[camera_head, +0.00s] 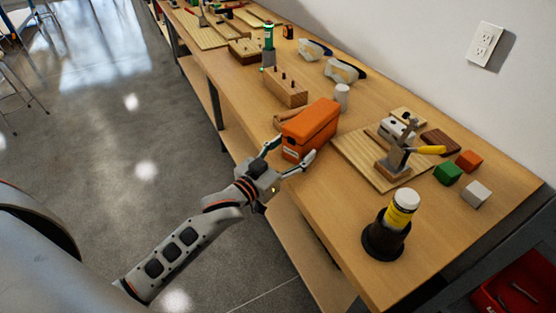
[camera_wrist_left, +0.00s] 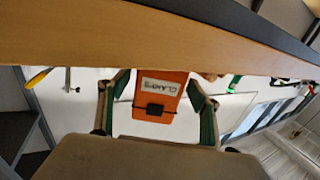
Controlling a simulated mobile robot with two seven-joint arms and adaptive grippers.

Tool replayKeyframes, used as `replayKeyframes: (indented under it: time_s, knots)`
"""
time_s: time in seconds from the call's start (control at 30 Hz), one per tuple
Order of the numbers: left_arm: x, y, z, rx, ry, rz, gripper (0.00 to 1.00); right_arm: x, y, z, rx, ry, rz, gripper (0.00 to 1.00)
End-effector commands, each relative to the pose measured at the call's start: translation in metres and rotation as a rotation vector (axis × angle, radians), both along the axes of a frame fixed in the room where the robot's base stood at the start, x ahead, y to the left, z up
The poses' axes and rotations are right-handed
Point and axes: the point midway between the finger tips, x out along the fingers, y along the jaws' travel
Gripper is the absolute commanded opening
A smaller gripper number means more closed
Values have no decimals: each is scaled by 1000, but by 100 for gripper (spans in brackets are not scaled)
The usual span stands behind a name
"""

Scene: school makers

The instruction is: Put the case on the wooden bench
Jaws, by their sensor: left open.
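The orange case (camera_head: 310,128) sits upright on the wooden bench (camera_head: 325,215), close to its front edge. My left gripper (camera_head: 295,150) is open at that edge, with one finger on each side of the case's near end. In the left wrist view, which is upside down, the case (camera_wrist_left: 160,97) shows between the two spread fingers, with a pale label and a dark latch facing me. The bench edge (camera_wrist_left: 120,45) spans the top of that view. Whether the fingers touch the case cannot be told. My right gripper is not in view.
A wooden block with pegs (camera_head: 286,92) and a white cylinder (camera_head: 341,97) stand behind the case. A yellow bottle (camera_head: 402,208) stands in a dark holder. The bench front between case and holder is clear.

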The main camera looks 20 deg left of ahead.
Motion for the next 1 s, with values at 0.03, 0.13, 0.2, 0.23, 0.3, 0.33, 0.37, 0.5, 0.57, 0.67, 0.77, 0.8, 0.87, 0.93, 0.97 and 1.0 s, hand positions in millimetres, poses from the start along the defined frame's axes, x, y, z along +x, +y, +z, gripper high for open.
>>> replayKeyframes:
  time_s: [0.03, 0.13, 0.2, 0.23, 0.3, 0.33, 0.37, 0.5, 0.57, 0.67, 0.77, 0.8, 0.87, 0.93, 0.97, 1.0]
  knots:
    - [-11, 3, 1, 1, 1, 0, 64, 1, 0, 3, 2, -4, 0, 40]
    - [-30, 8, 1, 0, 0, 0, 64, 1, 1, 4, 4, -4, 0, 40]
    - [-41, 11, 1, 0, 0, 0, 64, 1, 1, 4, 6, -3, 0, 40]
    - [-46, 13, 1, 0, 1, 0, 64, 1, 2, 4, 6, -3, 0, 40]
    - [-54, 15, 0, 0, 1, 0, 64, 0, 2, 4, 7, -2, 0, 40]
    - [-57, 16, 0, 0, 0, 0, 64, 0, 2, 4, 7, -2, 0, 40]
    - [-60, 17, 0, 0, 0, 0, 64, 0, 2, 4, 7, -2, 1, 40]
    - [-68, 19, 1, 1, -1, 0, 64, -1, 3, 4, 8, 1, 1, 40]
    - [-70, 19, 1, 1, -1, 0, 64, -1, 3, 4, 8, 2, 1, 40]
    - [-71, 20, 1, 1, -1, 0, 64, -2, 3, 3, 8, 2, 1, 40]
    - [-70, 19, 1, 1, -1, 0, 64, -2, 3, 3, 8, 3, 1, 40]
    - [-70, 19, 1, 1, -1, 0, 64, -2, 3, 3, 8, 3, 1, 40]
    - [-70, 19, 1, 1, -1, 0, 64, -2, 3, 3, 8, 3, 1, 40]
    - [-70, 19, 1, 1, -1, 0, 64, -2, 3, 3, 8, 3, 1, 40]
    - [-70, 19, 1, 1, -1, 0, 64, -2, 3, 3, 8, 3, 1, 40]
    - [-70, 19, 1, 1, -1, 0, 64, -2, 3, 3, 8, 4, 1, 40]
